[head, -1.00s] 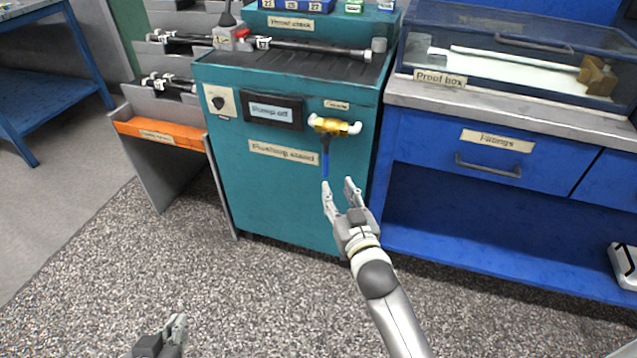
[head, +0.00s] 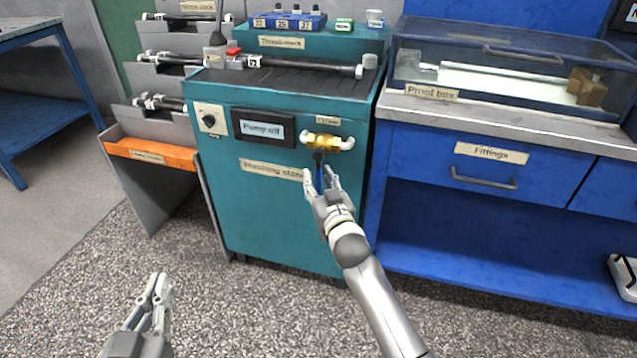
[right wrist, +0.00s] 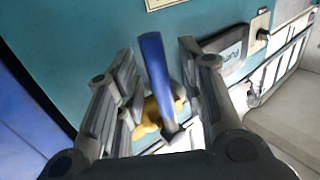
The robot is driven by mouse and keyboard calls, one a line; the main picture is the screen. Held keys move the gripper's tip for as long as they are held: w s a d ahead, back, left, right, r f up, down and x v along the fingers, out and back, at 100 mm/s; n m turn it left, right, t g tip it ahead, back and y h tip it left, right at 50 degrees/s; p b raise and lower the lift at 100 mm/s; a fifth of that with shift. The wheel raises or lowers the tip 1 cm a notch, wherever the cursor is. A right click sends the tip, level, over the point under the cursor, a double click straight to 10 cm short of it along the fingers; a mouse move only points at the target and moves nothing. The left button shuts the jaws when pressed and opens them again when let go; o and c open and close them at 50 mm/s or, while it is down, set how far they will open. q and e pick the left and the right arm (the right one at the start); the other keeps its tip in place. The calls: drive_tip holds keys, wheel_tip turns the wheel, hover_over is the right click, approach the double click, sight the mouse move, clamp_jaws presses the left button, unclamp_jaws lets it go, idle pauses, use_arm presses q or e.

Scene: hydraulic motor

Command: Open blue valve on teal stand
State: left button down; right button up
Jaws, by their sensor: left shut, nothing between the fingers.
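The teal flushing stand (head: 260,215) stands in the middle of the head view. A brass valve (head: 322,141) with white end fittings is on its front face, and its blue handle (head: 320,174) hangs down. My right gripper (head: 321,181) is open, with its fingers on either side of the lower handle. In the right wrist view the blue handle (right wrist: 155,70) stands between the open fingers, and the brass body (right wrist: 150,115) shows behind it; I cannot tell whether a finger touches the handle. My left gripper (head: 158,285) is shut and empty, low at the left above the floor.
A "Pump off" display (head: 263,129) and a black knob (head: 209,120) are left of the valve. A blue fittings cabinet (head: 430,235) stands close on the right. A grey rack with an orange shelf (head: 150,153) is at the left. Speckled floor lies clear in front.

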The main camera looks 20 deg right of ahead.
use_arm(q)
drive_tip(key=shift+r, duration=0.3)
use_arm(e)
drive_tip(key=shift+w, duration=0.2)
drive_tip(key=shift+c, duration=0.4)
clamp_jaws()
